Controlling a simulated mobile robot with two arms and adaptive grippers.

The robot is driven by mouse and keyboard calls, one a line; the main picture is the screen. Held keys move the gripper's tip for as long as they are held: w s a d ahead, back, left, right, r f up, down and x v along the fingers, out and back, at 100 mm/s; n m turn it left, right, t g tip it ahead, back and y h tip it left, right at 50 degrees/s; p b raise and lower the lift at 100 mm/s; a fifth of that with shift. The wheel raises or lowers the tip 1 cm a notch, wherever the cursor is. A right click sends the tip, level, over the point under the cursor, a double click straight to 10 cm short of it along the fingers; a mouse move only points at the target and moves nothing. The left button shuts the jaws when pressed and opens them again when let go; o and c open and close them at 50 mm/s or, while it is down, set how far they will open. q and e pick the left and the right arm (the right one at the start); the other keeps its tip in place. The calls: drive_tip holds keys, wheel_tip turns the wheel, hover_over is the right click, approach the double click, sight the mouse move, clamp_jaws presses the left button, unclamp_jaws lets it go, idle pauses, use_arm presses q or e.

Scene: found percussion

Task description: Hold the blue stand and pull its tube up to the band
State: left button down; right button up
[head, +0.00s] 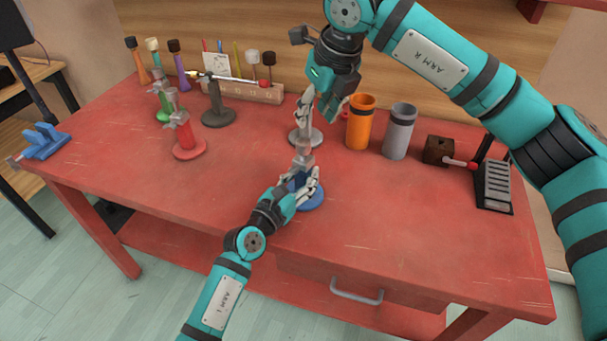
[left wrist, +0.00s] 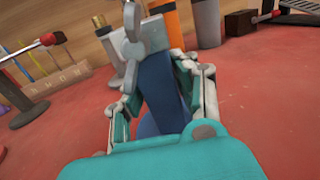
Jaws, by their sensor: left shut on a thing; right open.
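The blue stand (head: 312,202) stands on the red table near its front edge; its blue post also shows in the left wrist view (left wrist: 158,85). My left gripper (head: 306,184) is shut on the blue stand, its fingers on both sides of the post, as the left wrist view (left wrist: 163,95) shows. A grey clamp piece (left wrist: 143,38) with a knob sits at the top of the post, above my fingers. A grey tube end shows above it in the head view (head: 304,150). I cannot make out the band. My right gripper (head: 318,118) is open and empty, higher in the picture than the blue stand.
A pale stand (head: 312,142) is just behind, partly hidden by my right gripper. Orange (head: 360,125) and grey (head: 399,132) cups stand to its right. Red (head: 186,145), green (head: 164,112) and dark (head: 217,112) stands are at left. The front left tabletop is clear.

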drive_tip(key=shift+o, duration=0.6)
drive_tip(key=shift+d+f+y, duration=0.2)
drive_tip(key=shift+f+y, duration=0.05)
drive_tip(key=shift+y, duration=0.05)
drive_tip(key=n+t+y, duration=0.2)
drive_tip(key=n+y, duration=0.3)
approach(303, 141)
drive_tip(key=x, duration=1)
drive_tip(key=shift+c, duration=0.4)
clamp_jaws()
